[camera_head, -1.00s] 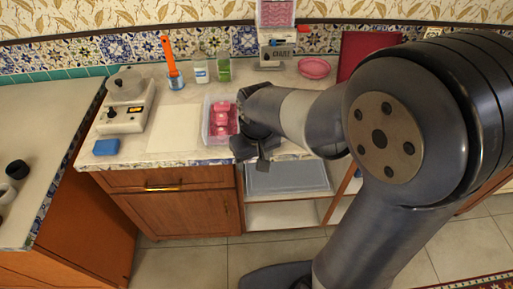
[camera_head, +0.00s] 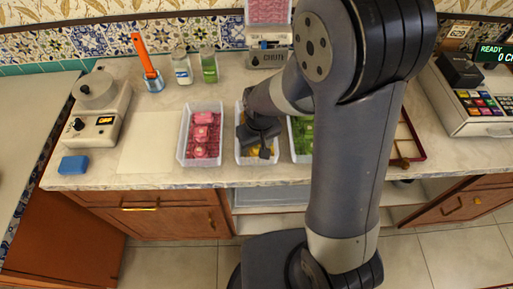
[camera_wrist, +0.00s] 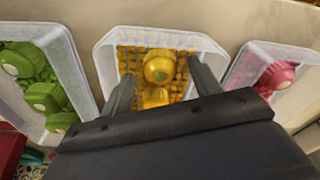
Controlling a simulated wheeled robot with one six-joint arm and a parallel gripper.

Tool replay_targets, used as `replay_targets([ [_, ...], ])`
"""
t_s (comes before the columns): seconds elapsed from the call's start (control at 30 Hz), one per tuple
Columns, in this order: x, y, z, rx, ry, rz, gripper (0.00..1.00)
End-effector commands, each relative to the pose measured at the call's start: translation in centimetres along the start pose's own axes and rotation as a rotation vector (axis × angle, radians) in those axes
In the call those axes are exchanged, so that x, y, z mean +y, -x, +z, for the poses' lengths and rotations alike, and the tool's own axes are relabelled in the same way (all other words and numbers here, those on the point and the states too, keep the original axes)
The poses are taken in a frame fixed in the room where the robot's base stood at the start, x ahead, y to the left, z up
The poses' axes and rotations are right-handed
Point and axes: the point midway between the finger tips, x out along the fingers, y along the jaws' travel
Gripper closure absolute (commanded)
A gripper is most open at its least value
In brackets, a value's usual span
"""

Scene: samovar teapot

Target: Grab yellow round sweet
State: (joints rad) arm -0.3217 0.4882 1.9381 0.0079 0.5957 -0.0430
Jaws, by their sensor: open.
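The yellow round sweet (camera_wrist: 158,69) lies in the middle white bin (camera_wrist: 112,36), seen in the wrist view. Another yellow sweet (camera_wrist: 154,97) sits just nearer, partly hidden by my gripper. My gripper (camera_wrist: 160,85) is open, with one finger on each side of the yellow sweets and nothing held. In the head view my gripper (camera_head: 262,146) is over the middle bin (camera_head: 243,153), which it and my arm largely cover. I cannot tell whether the fingers touch the sweets.
A bin of pink sweets (camera_head: 202,135) stands left of the middle bin, and one of green sweets (camera_head: 302,138) stands right in the head view. A scale (camera_head: 97,110), a blue block (camera_head: 73,165), bottles (camera_head: 209,66) and a cash register (camera_head: 480,95) stand on the counter.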

Motion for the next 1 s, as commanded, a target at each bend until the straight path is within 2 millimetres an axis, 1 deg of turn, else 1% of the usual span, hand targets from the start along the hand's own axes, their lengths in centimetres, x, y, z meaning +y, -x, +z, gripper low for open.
replay_targets([
  [0.1, -0.01, -0.63, 0.03, -0.001, 0.0, 0.0, 0.41],
  [0.33, -0.01, -0.7, -0.01, 0.001, 0.0, 0.0, 0.41],
  [0.37, -0.01, -0.69, -0.01, 0.001, 0.0, 0.0, 0.42],
  [0.9, -0.01, -0.67, -0.02, 0.001, 0.0, 0.0, 0.87],
  [0.93, -0.01, -0.67, -0.02, 0.001, 0.0, 0.0, 0.89],
  [1.0, -0.01, -0.66, -0.02, 0.001, 0.0, 0.0, 0.89],
])
